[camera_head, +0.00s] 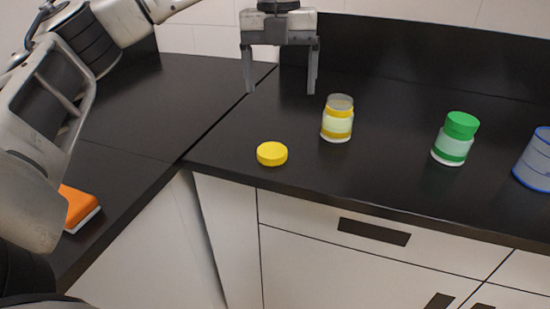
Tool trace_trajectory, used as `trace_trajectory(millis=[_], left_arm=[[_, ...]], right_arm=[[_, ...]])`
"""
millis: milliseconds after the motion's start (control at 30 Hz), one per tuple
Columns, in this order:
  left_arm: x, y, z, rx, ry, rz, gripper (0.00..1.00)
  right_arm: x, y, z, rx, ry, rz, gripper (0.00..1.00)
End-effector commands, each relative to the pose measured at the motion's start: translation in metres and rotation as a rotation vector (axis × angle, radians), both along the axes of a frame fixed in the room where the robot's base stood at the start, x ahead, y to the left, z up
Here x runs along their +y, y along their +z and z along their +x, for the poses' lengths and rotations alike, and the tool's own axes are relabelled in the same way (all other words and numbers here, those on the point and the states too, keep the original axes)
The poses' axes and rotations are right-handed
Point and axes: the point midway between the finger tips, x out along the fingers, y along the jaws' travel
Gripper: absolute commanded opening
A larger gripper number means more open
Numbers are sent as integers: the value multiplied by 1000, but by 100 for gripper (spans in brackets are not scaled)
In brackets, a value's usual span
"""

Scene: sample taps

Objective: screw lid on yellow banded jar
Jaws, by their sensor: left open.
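The yellow-banded jar (337,120) stands upright on the black counter, and its top is open with no lid on it. A yellow lid (272,154) lies flat on the counter near the front edge, to the left of the jar and apart from it. My left gripper (280,88) points down with its two fingers spread, empty. In the picture it is above the lid and up and left of the jar, touching neither. My right gripper is not in view.
A green-banded jar (453,146) with a green lid on it stands to the right. A blue-banded container (535,160) is cut off at the right edge. An orange-and-white block (79,208) lies on the left counter. Dark counter (390,165) is bare between the jars.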

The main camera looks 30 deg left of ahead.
Motion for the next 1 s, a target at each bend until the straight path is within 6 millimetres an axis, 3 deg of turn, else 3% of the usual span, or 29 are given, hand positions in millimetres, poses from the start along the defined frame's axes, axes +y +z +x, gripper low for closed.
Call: trace_trajectory(millis=[100,467,1000], left_arm=[[15,9,-3,-5,53,41,82],[15,7,-3,-3,55,44,82],[15,-89,-2,-3,53,43,82]], right_arm=[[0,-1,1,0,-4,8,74],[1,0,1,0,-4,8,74],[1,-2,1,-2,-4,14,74]])
